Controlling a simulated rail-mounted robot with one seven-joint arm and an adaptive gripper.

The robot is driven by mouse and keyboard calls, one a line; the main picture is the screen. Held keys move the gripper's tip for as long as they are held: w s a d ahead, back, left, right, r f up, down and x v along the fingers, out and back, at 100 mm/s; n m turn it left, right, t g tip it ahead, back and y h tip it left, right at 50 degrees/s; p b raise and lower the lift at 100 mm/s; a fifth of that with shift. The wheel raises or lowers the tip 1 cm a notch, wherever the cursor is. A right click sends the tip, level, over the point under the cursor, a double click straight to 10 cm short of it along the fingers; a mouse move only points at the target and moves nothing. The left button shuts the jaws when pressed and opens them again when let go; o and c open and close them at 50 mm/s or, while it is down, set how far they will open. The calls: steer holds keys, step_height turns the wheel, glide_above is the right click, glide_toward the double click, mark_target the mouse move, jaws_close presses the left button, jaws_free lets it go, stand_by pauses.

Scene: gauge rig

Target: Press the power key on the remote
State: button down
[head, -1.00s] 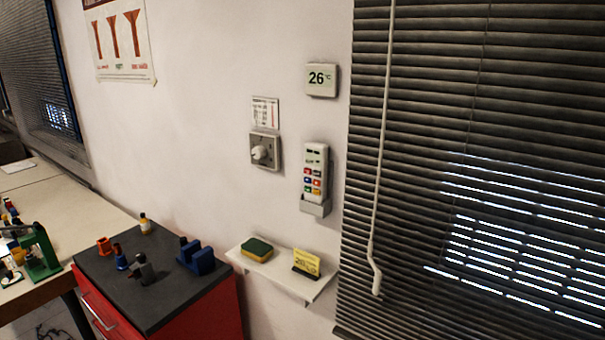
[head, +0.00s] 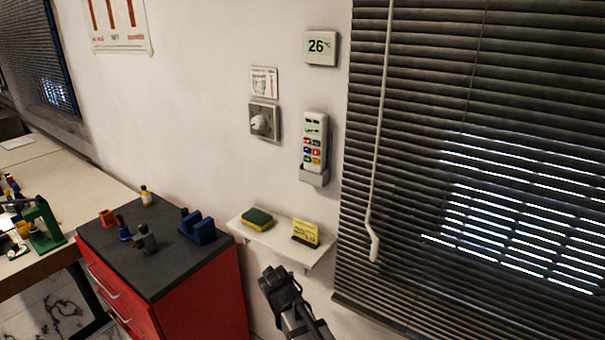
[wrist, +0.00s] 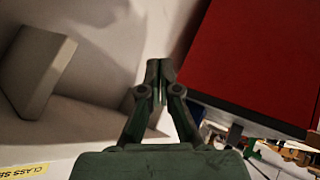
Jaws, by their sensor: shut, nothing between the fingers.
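The remote (head: 314,140) is white with several coloured keys and sits upright in a grey holder on the wall, left of the blind. Its keys are too small to tell which one is the power key. My gripper (head: 268,277) is low in the head view, below the small shelf and well below the remote. In the wrist view my gripper (wrist: 158,68) has its fingertips together with nothing between them. The remote does not show in the wrist view.
A white shelf (head: 270,238) with a sponge (head: 257,219) and a yellow card (head: 305,233) juts out below the remote. A dial (head: 261,122) and a display (head: 320,48) are nearby. The red cabinet (head: 205,285) stands left; the blind's wand (head: 371,190) hangs right.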

mark_target(307, 141)
steer(key=w+a+r+n+t+y+p, duration=0.1)
steer(key=a+r+t, duration=0.1)
steer(key=r, duration=0.7)
steer(key=w+a+r+n+t+y, duration=0.1)
steer(key=a+r, duration=0.1)
steer(key=r, duration=0.7)
steer(key=s+d+r+t+p, duration=0.1)
steer(key=d+r+t, duration=0.1)
steer(key=r, duration=1)
steer(key=s+d+r+n+t+p, duration=0.1)
steer(key=d+r, duration=0.3)
steer(key=r, duration=0.7)
steer(key=shift+s+r+t, duration=0.35)
steer(key=shift+s+t, duration=0.1)
steer(key=shift+t, duration=0.45)
steer(key=shift+w+p, duration=0.1)
steer(key=shift+p, duration=0.2)
steer(key=w+d+p, duration=0.3)
steer(key=w+d, duration=0.2)
steer(key=w, duration=0.2)
steer(key=shift+w+d, duration=0.1)
steer(key=shift+w, duration=0.1)
steer(key=shift+w+d, duration=0.15)
steer(key=shift+w, duration=0.05)
